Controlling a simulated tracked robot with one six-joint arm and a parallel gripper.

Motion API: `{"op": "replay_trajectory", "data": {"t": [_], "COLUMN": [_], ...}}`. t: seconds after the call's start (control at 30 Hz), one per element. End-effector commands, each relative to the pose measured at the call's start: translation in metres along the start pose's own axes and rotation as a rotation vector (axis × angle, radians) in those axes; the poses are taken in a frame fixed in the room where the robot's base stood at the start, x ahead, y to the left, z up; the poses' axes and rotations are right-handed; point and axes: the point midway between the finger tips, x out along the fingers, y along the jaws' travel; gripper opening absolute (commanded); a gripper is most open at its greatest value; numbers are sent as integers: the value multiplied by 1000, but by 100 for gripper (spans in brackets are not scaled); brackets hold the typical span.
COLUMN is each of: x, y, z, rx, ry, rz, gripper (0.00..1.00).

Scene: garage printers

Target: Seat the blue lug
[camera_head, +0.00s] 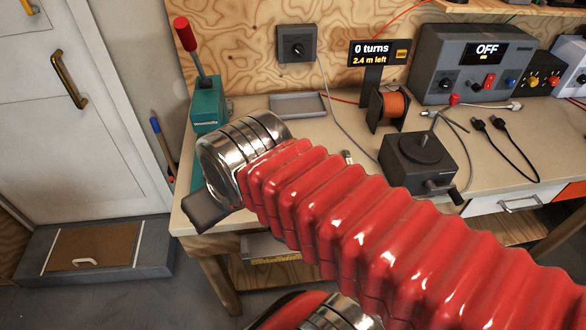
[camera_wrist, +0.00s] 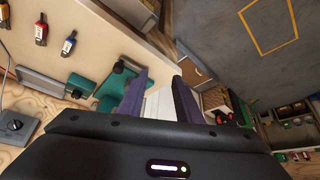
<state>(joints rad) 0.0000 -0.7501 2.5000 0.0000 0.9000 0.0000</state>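In the wrist view a small piece with a blue body and a pale tip (camera_wrist: 68,45) lies on the bench top at upper left; it looks like the blue lug. A similar piece with a red part (camera_wrist: 41,30) lies beside it. My gripper (camera_wrist: 159,75) has its two dark fingers apart, with nothing visible held between them. It is near the bench edge, to the right of the small pieces and apart from them. The teal press (camera_wrist: 112,88) is just left of the fingers. It also shows in the head view, with a red-tipped lever (camera_head: 207,105). My arm hides part of the bench there.
The bench holds a grey tray (camera_head: 298,105), an orange wire spool (camera_head: 394,104), a dark crank box (camera_head: 420,160), black leads (camera_head: 510,140) and a power supply (camera_head: 462,70) reading OFF. A display (camera_head: 377,53) reads 0 turns. Open floor (camera_wrist: 235,55) lies beyond the bench edge.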

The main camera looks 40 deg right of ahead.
Motion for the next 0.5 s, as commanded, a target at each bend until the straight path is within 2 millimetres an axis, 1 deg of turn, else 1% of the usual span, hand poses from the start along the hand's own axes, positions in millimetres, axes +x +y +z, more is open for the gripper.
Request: {"op": "replay_trajectory", "data": {"t": [0.1,0.2,0.27,0.43,0.5], "x": [0,0,0,5,8], "y": [0,1,4,19,33], "z": [0,-1,-3,-13,-20], "rx": [0,4,13,76,120], "ry": [0,-1,-2,-15,-22], "rz": [0,2,7,39,61], "gripper": [32,39,39,39,39]}}
